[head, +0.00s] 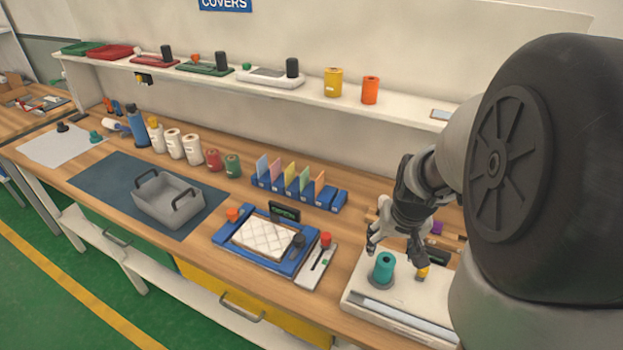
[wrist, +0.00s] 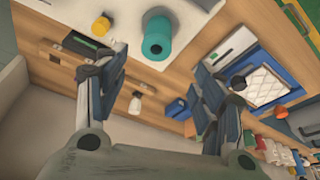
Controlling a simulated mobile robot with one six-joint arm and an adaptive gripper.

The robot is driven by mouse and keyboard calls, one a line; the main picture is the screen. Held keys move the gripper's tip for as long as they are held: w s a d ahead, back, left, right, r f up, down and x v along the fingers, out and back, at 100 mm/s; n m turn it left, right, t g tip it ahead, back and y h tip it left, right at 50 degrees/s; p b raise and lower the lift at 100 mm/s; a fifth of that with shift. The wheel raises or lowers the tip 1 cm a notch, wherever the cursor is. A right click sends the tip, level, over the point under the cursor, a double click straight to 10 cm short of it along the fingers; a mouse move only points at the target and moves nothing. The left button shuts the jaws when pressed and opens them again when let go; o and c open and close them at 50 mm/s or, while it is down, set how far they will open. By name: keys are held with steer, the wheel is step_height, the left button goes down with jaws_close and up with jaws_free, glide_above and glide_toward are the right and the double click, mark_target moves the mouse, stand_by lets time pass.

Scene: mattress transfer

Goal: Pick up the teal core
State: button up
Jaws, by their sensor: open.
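The teal core (head: 384,266) is a short upright cylinder with a hole in its top. It stands on the white tray-like unit (head: 355,286) at the front right of the bench. In the wrist view the teal core (wrist: 157,38) shows beyond the fingertips, near the top middle. My gripper (head: 398,248) is open and hangs just above and behind the core in the head view. In the wrist view the two fingers of my gripper (wrist: 160,68) are spread wide with nothing between them. The core appears apart from both fingers.
A small yellow piece (head: 422,272) stands right of the core. A blue tray (head: 222,237) with a quilted white pad (head: 262,238) lies to the left. A grey bin (head: 168,203) sits on a dark mat. Yellow (head: 333,82) and orange (head: 370,90) rolls stand on the shelf.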

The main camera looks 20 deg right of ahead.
mark_target(385, 264)
steer(key=b+x, duration=0.2)
steer(key=x, duration=0.6)
steer(key=b+x, duration=0.1)
steer(key=x, duration=0.1)
steer(key=b+x, duration=0.1)
steer(key=shift+s+d+f, duration=0.15)
steer(key=shift+s+f, duration=0.15)
steer(key=shift+f, duration=0.05)
steer(key=shift+w+d+f, duration=0.1)
steer(key=shift+w+f, duration=0.1)
steer(key=shift+f, duration=0.15)
steer(key=shift+c, duration=0.3)
steer(key=c, duration=1.1)
